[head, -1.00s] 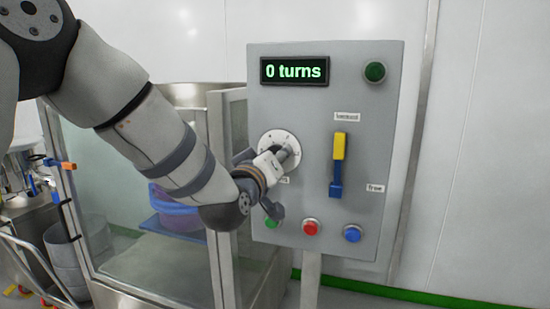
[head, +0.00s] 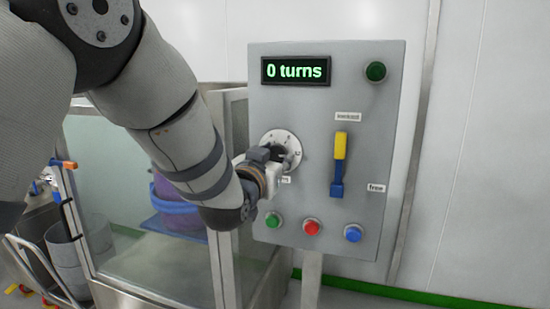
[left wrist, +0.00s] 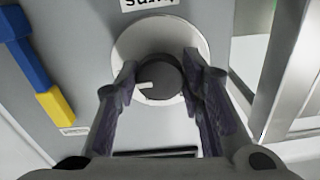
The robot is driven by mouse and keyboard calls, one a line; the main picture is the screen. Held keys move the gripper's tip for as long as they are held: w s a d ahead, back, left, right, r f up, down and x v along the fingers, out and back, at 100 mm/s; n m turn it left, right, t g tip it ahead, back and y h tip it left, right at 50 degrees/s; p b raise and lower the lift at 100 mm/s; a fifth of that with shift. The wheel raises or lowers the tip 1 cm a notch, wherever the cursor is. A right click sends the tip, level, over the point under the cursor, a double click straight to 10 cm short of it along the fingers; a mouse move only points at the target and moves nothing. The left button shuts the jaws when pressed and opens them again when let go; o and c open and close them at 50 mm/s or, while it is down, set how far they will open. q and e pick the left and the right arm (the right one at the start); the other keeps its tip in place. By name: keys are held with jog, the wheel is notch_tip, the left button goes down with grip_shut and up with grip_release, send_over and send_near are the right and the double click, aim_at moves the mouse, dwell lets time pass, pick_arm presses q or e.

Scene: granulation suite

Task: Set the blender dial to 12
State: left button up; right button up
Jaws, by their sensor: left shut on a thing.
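The blender dial is a black knob (left wrist: 160,80) on a round white plate with marks, on the grey control panel (head: 330,110). In the left wrist view the knob sits between the two fingers of my left gripper (left wrist: 158,86), which is shut on it. A white pointer line shows on the knob face. In the head view my left gripper (head: 278,160) covers part of the dial plate (head: 293,143), and the pointer's number cannot be read. The display (head: 295,70) reads "0 turns". My right gripper is not in view.
A yellow and blue lever (head: 339,165) is right of the dial. Green (head: 273,220), red (head: 311,228) and blue (head: 352,233) buttons sit below, and a dark green one (head: 375,71) is at top right. A glass-walled enclosure with a metal frame (head: 218,270) stands left of the panel.

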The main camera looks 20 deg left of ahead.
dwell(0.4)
pick_arm(q)
jog(key=o, duration=1.1)
jog(key=shift+o, duration=0.2)
jog(key=s, duration=1.2)
jog(key=shift+a, duration=0.2)
